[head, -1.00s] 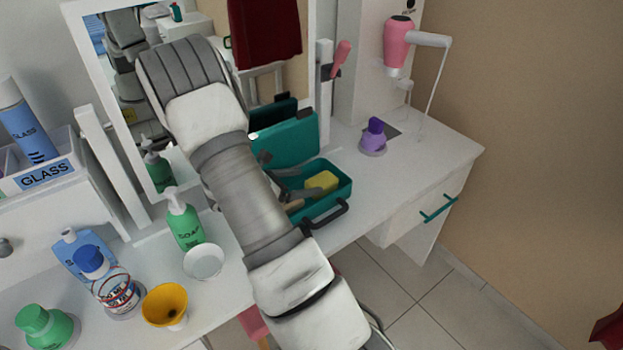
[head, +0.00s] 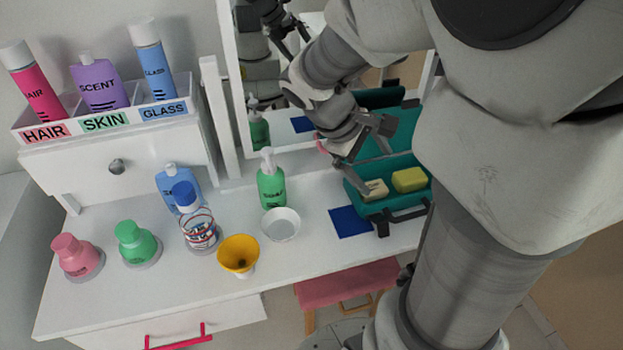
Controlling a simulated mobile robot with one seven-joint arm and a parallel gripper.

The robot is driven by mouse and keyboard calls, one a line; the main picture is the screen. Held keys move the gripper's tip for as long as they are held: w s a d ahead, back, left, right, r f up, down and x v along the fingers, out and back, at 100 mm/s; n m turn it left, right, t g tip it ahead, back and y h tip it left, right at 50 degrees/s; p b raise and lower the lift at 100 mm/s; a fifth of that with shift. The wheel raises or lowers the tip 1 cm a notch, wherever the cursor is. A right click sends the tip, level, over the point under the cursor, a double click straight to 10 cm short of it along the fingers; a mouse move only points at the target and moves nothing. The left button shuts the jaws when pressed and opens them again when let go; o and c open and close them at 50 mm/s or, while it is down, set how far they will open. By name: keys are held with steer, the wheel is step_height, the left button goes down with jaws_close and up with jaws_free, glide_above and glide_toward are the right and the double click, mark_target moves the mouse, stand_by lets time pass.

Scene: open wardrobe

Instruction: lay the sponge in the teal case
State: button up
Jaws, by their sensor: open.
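The teal case (head: 353,203) stands open on the right part of the white table, its lid raised at the back. A yellow block (head: 409,180) lies in its right part. A smaller pale beige block (head: 375,190) is at its left, beside my gripper's lower finger. I cannot tell for sure which block is the sponge. My gripper (head: 375,160) is open over the left of the case, its lower finger reaching down to the beige block. Nothing is visibly clamped between the fingers. My arm hides the case's right end.
A green soap bottle (head: 271,185), white bowl (head: 281,225) and yellow cup (head: 238,256) stand left of the case. A blue square (head: 350,222) lies before it. More bottles stand farther left. A mirror frame (head: 229,100) rises behind. A pink stool (head: 345,284) is below the table.

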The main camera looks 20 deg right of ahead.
steer(key=s+a+r+m+t+y, duration=0.3)
steer(key=s+a+r, duration=0.1)
steer(key=a, duration=0.3)
steer(key=s+a+r+m+t+y, duration=0.2)
steer(key=s+a+r+t+y, duration=0.1)
steer(key=a, duration=0.5)
steer(key=shift+s+r+m, duration=0.4)
steer(key=shift+s+r, duration=0.1)
steer(key=shift+r, duration=0.05)
